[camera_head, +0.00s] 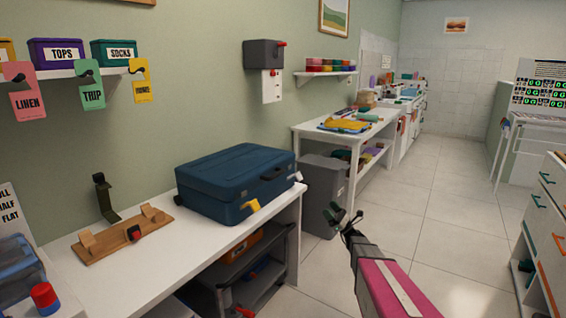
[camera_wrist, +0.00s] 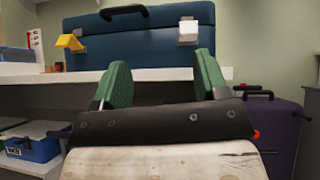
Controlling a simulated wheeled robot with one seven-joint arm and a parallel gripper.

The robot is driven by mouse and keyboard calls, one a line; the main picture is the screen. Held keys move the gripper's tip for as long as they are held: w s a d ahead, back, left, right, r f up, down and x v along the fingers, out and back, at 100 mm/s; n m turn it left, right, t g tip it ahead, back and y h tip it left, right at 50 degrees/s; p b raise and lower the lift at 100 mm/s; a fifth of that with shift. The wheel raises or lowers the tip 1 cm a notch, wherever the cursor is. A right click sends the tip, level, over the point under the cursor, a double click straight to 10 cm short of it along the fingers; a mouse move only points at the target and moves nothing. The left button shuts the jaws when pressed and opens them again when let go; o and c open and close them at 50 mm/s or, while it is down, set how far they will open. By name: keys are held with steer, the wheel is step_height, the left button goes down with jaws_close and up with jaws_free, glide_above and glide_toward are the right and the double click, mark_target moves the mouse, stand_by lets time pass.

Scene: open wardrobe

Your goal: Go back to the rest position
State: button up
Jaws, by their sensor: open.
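My gripper (camera_head: 343,214) is open and empty, held out over the floor to the right of the white counter (camera_head: 130,270). In the wrist view its two green fingertips (camera_wrist: 162,84) stand apart with nothing between them. A closed blue suitcase (camera_head: 232,182) lies on the counter, and it also shows beyond the fingers in the wrist view (camera_wrist: 140,40). The suitcase has a dark handle, a yellow latch (camera_head: 250,206) and a white latch (camera_wrist: 188,31). My gripper is apart from the suitcase and the counter edge.
A grey bin (camera_head: 322,192) stands past the counter's end, before a white table (camera_head: 350,135). A wheeled cart (camera_head: 240,275) sits under the counter. A white drawer cabinet (camera_head: 545,235) is at the right. Tiled floor (camera_head: 430,200) lies clear between them. A purple case (camera_wrist: 272,130) shows in the wrist view.

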steer(key=s+a+f+n+g+h, duration=0.4)
steer(key=s+a+n+g+h, duration=0.15)
steer(key=s, duration=0.25)
steer(key=s+a+f+n+g+h, duration=0.4)
steer(key=s+a+n+g, duration=0.1)
steer(key=s+a+g, duration=0.15)
steer(key=s+d+f+n+h, duration=0.1)
steer(key=s+d+n+h, duration=0.3)
steer(key=s+h, duration=0.3)
steer(key=s+d+f+n+h, duration=0.2)
steer(key=s+d+n+h, duration=0.3)
steer(key=s+n+h, duration=0.2)
steer(key=shift+s+d+h, duration=0.3)
steer(key=shift+s+h, duration=0.05)
steer(key=shift+h, duration=0.1)
steer(key=shift+f, duration=0.1)
